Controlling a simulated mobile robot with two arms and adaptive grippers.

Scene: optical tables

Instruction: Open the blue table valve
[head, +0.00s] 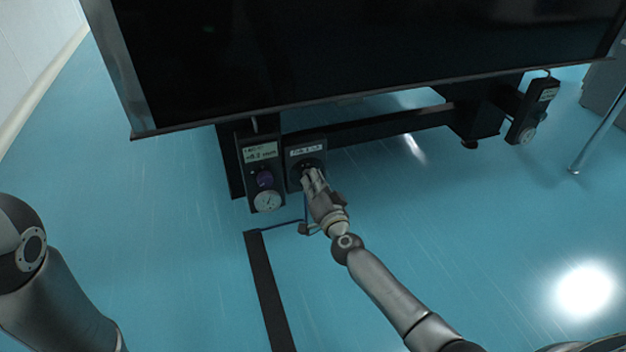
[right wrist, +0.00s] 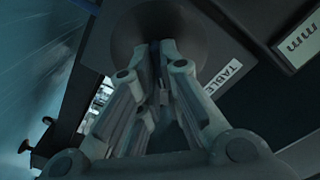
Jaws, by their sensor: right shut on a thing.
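The table valve's dark box (head: 294,183) hangs under the table's front edge, with a white label on top whose text begins with "TABLE" in the right wrist view (right wrist: 222,76). A round dark disc (right wrist: 184,22) sits on its face. My right gripper (head: 309,174) reaches up to this face. In the right wrist view its fingers (right wrist: 160,55) close together at the disc's centre, shut on the valve handle, which they mostly hide. The handle's blue colour and its angle cannot be made out. My left gripper is out of view; only part of my left arm shows at the left.
The dark table (head: 380,92) overhangs both. A similar unit (head: 532,110) hangs at the right. A black strip (head: 268,290) crosses the blue floor, otherwise mostly clear.

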